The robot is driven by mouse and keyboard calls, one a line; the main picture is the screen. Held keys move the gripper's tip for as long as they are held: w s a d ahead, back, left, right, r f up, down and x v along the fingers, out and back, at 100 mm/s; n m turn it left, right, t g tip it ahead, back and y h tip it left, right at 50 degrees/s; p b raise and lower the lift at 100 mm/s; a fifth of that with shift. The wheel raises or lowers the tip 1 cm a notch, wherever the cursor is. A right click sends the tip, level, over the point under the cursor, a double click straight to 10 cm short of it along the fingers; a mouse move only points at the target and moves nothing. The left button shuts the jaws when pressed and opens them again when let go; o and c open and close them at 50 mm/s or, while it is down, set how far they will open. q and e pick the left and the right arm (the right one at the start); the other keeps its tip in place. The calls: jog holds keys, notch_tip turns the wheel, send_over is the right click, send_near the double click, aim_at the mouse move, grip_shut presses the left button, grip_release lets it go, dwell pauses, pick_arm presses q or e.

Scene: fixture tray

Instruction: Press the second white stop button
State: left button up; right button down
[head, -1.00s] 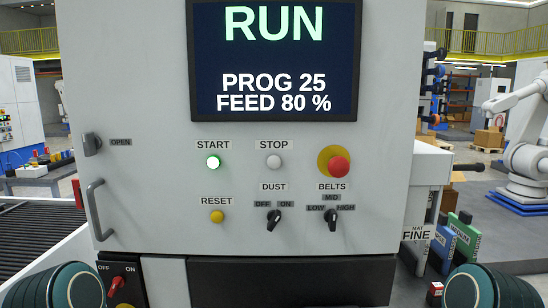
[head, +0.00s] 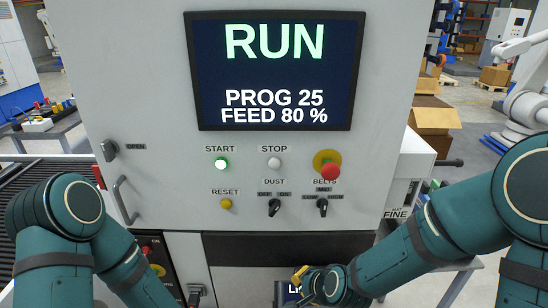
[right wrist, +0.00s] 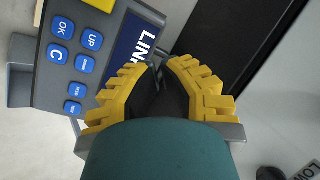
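One white stop button (head: 274,163) shows in the head view, under the STOP label on the upright light panel, right of the lit green START button (head: 222,164). No other white stop button can be made out. My right gripper (head: 298,276) is low in front of the machine, below and right of the button and well apart from it. In the right wrist view its yellow-toothed fingers (right wrist: 160,64) come together at the tips with nothing held. My left arm reaches down at the left; its gripper is out of the head view.
A red mushroom knob (head: 330,171), a yellow RESET button (head: 226,203) and two black selectors sit near the stop button. A screen (head: 275,70) reads RUN. A unit with blue buttons (right wrist: 80,60) lies beside the right fingers. A bar handle (head: 126,200) stands out at left.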

aim_at(274, 163)
jog(key=a+r+m+t+y, duration=0.1)
jog(key=a+r, duration=0.3)
jog(key=r, duration=0.8)
jog(key=a+r+m+t+y, duration=0.2)
jog(key=a+r+m+t, duration=0.2)
jog(key=r, duration=0.9)
jog(key=shift+s, duration=0.25)
jog(key=w+b, duration=0.3)
jog(key=w, duration=0.5)
jog(key=shift+w+b, duration=0.35)
jog(key=shift+w, duration=0.05)
